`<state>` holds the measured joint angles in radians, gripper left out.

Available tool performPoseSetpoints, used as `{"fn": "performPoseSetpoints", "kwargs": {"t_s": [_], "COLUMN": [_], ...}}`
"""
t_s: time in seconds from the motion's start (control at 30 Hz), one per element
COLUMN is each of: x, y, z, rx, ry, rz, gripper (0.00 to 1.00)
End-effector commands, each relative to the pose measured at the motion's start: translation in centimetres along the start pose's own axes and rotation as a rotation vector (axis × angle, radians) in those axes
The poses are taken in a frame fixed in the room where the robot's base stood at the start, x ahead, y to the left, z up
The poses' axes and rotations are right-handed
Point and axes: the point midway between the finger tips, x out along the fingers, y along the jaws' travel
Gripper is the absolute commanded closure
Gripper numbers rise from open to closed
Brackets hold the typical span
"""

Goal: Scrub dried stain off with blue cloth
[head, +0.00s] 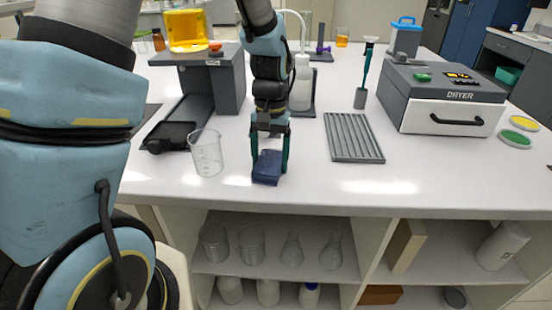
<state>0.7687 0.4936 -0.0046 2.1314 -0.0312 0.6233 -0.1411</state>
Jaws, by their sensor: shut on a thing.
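My gripper (270,150) points down over the front middle of the white bench. It is shut on a dark blue folded cloth (267,167), with one green-edged finger on each side. The cloth is at or very near the bench top; I cannot tell if it touches. I see no dried stain on the visible bench surface; one could be hidden under the cloth.
A clear beaker (206,153) stands close left of the cloth. A grey ribbed rack (353,138) lies to the right, and a dryer (442,98) stands farther right. A grey stand (213,75) bears a beaker of orange liquid (186,29). The bench's front edge (330,204) is near.

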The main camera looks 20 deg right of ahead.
Motion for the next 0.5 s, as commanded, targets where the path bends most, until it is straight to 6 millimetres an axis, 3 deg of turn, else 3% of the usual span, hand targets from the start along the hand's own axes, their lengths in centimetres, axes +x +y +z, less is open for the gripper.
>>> {"fn": "performPoseSetpoints", "kwargs": {"t_s": [0.3, 0.5], "x": [-0.1, -0.2], "y": [-0.4, 0.5], "z": [-1.4, -1.5], "rx": [-0.001, 0.002], "ry": [-0.005, -0.004], "rz": [-0.003, -0.003], "gripper": [0.96, 0.96]}}
